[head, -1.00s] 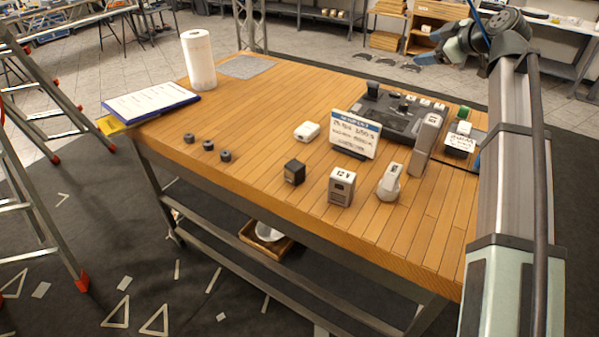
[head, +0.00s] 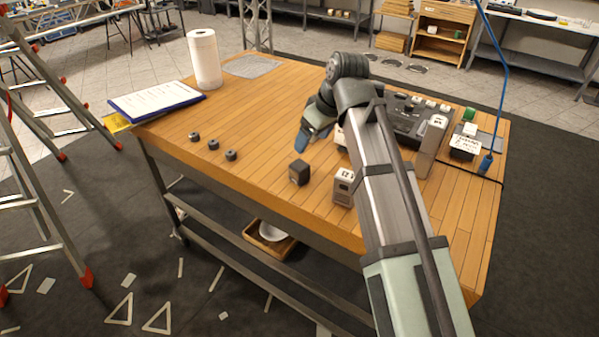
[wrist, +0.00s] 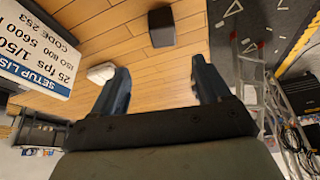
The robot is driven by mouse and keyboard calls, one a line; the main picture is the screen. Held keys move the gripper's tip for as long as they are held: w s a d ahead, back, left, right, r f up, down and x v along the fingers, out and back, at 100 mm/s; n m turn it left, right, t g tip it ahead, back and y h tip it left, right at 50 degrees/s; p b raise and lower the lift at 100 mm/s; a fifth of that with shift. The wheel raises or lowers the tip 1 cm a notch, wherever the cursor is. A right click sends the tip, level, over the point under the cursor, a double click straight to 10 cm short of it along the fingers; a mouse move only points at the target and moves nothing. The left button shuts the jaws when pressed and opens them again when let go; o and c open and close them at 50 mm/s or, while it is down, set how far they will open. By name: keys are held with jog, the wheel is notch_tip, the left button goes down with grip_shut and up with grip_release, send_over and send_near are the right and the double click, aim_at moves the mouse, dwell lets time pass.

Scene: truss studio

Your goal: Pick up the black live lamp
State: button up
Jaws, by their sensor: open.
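A small black box (head: 299,172), which looks to be the live lamp, stands near the table's front edge in the head view. It also shows in the wrist view (wrist: 161,27), top middle, beyond the fingertips and roughly in line with the gap between them. My gripper (head: 305,139) is above the table, just behind and above the box, with its blue fingers pointing down. In the wrist view my gripper (wrist: 160,78) is open, with two blue-grey fingers apart and nothing between them.
A setup sign (wrist: 40,45) and a white block (wrist: 101,72) show in the wrist view. Several dark pucks (head: 213,145) lie left. The table (head: 262,115) is clear around the middle.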

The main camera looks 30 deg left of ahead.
aim_at(298, 163)
jog(key=x, duration=0.8)
jog(key=shift+f, duration=0.2)
jog(key=shift+x, duration=2.8)
jog(key=shift+s, duration=0.25)
jog(key=shift+c, duration=0.2)
jog(key=c, duration=1)
jog(key=shift+r, duration=0.15)
